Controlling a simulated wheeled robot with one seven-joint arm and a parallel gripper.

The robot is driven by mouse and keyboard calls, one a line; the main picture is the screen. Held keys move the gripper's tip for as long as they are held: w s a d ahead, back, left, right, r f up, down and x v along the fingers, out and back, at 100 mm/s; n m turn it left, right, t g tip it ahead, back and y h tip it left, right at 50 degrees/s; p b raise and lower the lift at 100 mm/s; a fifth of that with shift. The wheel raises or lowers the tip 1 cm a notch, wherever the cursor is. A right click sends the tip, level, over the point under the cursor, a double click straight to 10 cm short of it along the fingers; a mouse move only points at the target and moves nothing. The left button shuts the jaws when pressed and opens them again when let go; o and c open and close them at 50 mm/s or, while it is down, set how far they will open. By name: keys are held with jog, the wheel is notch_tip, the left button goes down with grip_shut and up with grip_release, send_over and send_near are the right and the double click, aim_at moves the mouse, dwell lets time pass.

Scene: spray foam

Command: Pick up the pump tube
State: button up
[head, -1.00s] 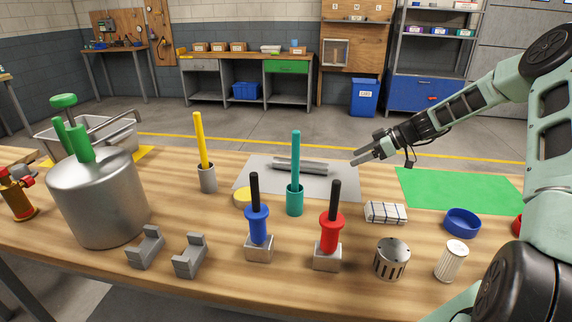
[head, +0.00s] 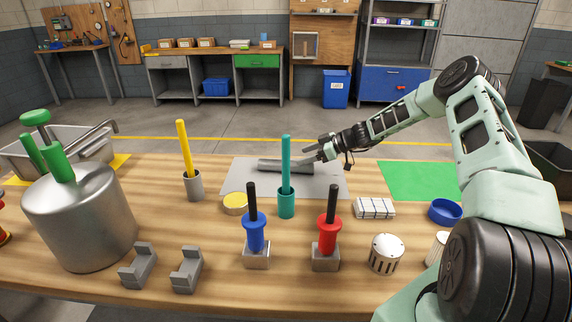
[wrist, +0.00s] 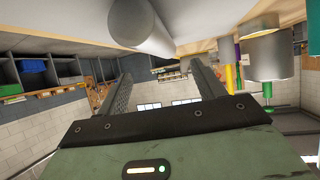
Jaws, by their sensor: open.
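A grey tube (head: 272,166), which I take to be the pump tube, lies on the grey mat (head: 240,184) in the middle of the table. In the head view my gripper (head: 312,153) is at the tube's right end, and its fingers overlap that end in the picture. In the wrist view the tube (wrist: 140,28) shows close up at the top, beyond the fingertips. The two fingers of my gripper (wrist: 160,72) are spread apart with nothing between them. I cannot tell whether the gripper touches the tube.
A teal rod (head: 286,165) in a holder stands in front of the mat. A yellow rod (head: 184,147) stands to its left. A blue-handled tool (head: 254,232) and a red-handled tool (head: 327,232) stand nearer. A metal tank (head: 80,218) is at left. The green mat (head: 415,180) is bare.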

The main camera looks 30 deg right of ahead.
aim_at(292, 161)
jog(key=shift+p+x, duration=1.1)
jog(key=shift+x, duration=2)
jog(key=shift+w, duration=0.1)
jog(key=shift+c, duration=0.3)
jog(key=shift+r, duration=0.1)
jog(key=c, duration=1.3)
